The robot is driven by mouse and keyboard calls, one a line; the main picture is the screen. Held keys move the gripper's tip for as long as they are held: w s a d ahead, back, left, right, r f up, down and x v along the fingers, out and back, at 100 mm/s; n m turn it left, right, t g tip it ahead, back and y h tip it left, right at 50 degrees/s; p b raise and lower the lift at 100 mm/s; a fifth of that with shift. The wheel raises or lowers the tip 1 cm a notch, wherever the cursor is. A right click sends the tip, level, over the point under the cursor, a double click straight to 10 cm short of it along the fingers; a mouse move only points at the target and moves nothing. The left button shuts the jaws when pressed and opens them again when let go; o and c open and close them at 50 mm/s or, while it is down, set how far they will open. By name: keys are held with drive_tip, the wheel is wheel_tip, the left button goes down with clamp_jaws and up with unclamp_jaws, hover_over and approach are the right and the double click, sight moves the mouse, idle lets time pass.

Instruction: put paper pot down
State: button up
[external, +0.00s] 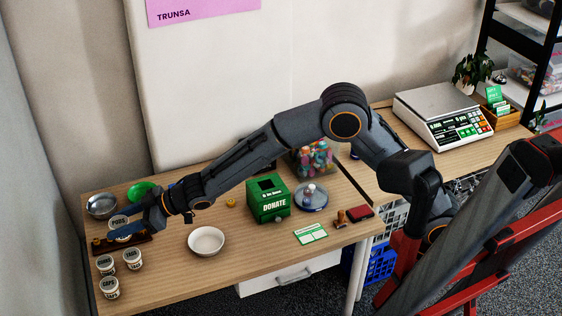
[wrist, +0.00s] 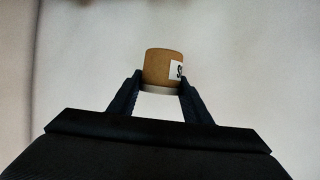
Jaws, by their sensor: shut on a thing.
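The paper pot (wrist: 160,65) is brown with a white label, partly in view, and a pale rim at its lower edge in the wrist view. My gripper (wrist: 162,82) is shut on it, with one dark finger on each side. In the external view my gripper (external: 112,236) is at the far left of the table (external: 165,265), low over a dark brown tray (external: 138,241). The held pot is too small and too covered there to make out clearly, and I cannot tell whether it touches anything.
White labelled jars (external: 132,259) stand in front of the tray, and another jar (external: 118,222) is just behind my gripper. The front middle is clear.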

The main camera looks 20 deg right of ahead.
sight(119, 221)
wheel_tip(119, 221, up, 5)
drive_tip(key=shift+w+r, duration=0.15)
drive_tip(key=w+d+m+t+h+p, duration=0.4)
drive_tip(key=w+d+m+t, duration=0.2)
drive_tip(key=w+d, duration=2.75)
drive_tip(key=w+d+m+t+h+p, duration=0.15)
drive_tip(key=w+d, duration=0.25)
drive_tip(key=d, duration=0.7)
drive_tip(key=w+d+m+t+h, duration=0.1)
drive_tip(key=w+d+m+h, duration=0.15)
drive_tip(key=d, duration=0.95)
drive_tip(key=w+d+m+t+h+p, duration=0.1)
drive_tip(key=w+d, duration=0.4)
drive_tip(key=d, duration=0.6)
drive_tip(key=s+d+m+h+p, duration=0.15)
drive_tip(key=s+d, duration=0.25)
drive_tip(key=d, duration=1.1)
drive_tip(key=s+d+m+h+p, duration=0.1)
drive_tip(key=s+d+m+h, duration=0.2)
drive_tip(key=d, duration=1.2)
drive_tip(key=s+d+m+h+p, duration=0.2)
drive_tip(key=s+d+h, duration=0.15)
drive_tip(key=d, duration=1.15)
drive_tip(key=shift+y, duration=0.3)
drive_tip(key=shift+s+d+f+p, duration=0.1)
drive_tip(key=shift+f+p, duration=0.5)
drive_tip(key=shift+f, duration=6.5)
drive_tip(key=shift+s+f+p, duration=0.1)
drive_tip(key=shift+f+p, duration=0.45)
drive_tip(key=shift+f, duration=6.55)
